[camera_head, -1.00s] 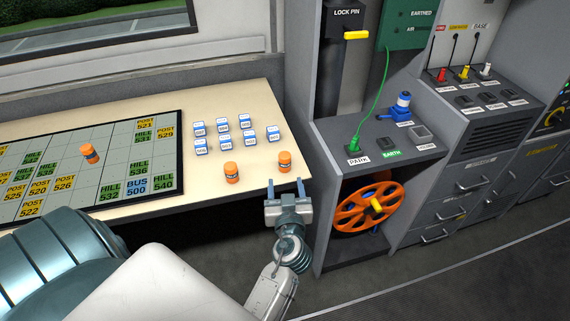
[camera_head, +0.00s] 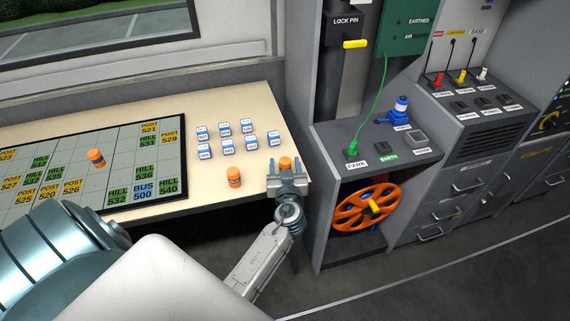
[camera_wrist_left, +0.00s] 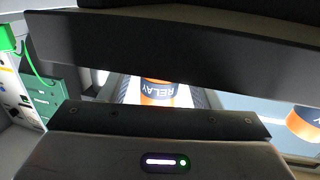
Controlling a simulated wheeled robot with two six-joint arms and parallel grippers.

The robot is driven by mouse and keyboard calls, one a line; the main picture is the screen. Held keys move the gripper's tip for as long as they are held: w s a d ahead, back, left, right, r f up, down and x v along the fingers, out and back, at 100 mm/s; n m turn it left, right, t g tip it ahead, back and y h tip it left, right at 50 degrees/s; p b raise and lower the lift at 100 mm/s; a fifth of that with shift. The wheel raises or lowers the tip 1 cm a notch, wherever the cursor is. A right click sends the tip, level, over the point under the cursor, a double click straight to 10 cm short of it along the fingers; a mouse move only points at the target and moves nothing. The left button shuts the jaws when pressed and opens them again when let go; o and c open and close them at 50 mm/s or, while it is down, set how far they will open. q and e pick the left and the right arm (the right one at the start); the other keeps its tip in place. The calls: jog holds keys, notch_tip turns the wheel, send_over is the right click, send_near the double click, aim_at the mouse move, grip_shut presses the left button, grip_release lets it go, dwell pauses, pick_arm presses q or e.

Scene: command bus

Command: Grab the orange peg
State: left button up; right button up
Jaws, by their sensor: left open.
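Three orange pegs show in the head view. One orange peg (camera_head: 285,163) stands near the table's right front corner, at my left gripper (camera_head: 286,166). The gripper is open, with one finger to each side of the peg in this view. In the left wrist view an orange peg with a dark RELAY band (camera_wrist_left: 158,91) shows between dark gripper parts, which hide some of it; contact cannot be told. A second orange peg (camera_head: 234,177) stands to the left on the table; a peg also shows at the right of the wrist view (camera_wrist_left: 304,122). A third peg (camera_head: 96,157) is on the board. My right gripper is out of view.
Several small blue-and-white blocks (camera_head: 226,147) sit behind the pegs on the cream table (camera_head: 264,105). The dark-edged board (camera_head: 90,178) with bus tags lies left. A grey cabinet (camera_head: 318,200) with an orange reel (camera_head: 350,212) stands close on the right.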

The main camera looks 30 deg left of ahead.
pick_arm(q)
jog(key=shift+d, duration=0.1)
jog(key=c, duration=1.1)
jog(key=shift+o, duration=0.2)
